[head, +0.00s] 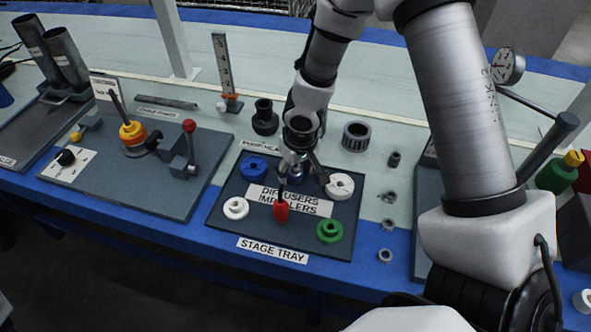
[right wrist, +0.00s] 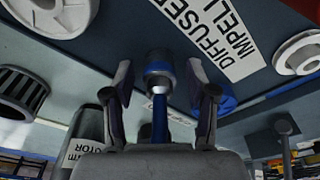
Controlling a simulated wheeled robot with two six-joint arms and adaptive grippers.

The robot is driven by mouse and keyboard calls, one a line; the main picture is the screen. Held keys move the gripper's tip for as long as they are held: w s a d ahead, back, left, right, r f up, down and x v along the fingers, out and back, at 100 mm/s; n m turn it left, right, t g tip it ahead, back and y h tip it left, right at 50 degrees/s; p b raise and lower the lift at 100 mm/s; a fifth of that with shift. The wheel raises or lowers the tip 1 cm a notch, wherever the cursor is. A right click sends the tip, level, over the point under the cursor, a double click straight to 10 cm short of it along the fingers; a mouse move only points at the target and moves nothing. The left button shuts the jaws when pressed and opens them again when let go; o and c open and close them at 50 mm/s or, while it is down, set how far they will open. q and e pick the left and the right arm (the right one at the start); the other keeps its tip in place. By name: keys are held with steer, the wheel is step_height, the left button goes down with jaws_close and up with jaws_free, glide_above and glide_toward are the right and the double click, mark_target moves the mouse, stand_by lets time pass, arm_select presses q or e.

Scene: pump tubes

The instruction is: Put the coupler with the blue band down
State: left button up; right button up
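The coupler with the blue band (right wrist: 158,72) is a small grey metal cylinder with a blue ring. It is between the fingers of my right gripper (right wrist: 160,88), with a visible gap on each side. In the head view the right gripper (head: 302,178) is low over the dark stage tray (head: 262,238), and the coupler (head: 296,174) shows only partly between its fingers. The coupler's contact with the tray is hidden. My left gripper is not in view.
The tray also carries a blue disc (head: 253,168), white discs (head: 235,208) and (head: 340,186), a green disc (head: 330,230) and a red rounded piece (head: 281,211). A ribbed ring (head: 356,137) and several small rings stand behind and right. A fixture board (head: 130,180) lies left.

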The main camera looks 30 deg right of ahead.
steer(key=shift+r, duration=0.1)
steer(key=shift+r+p, duration=0.35)
steer(key=shift+p, duration=0.1)
step_height(320, 180, up, 11)
steer(key=s+p, duration=0.1)
steer(key=p, duration=0.4)
steer(key=shift+s+r, duration=0.15)
steer(key=shift+s, duration=0.25)
steer(key=shift+a, duration=0.1)
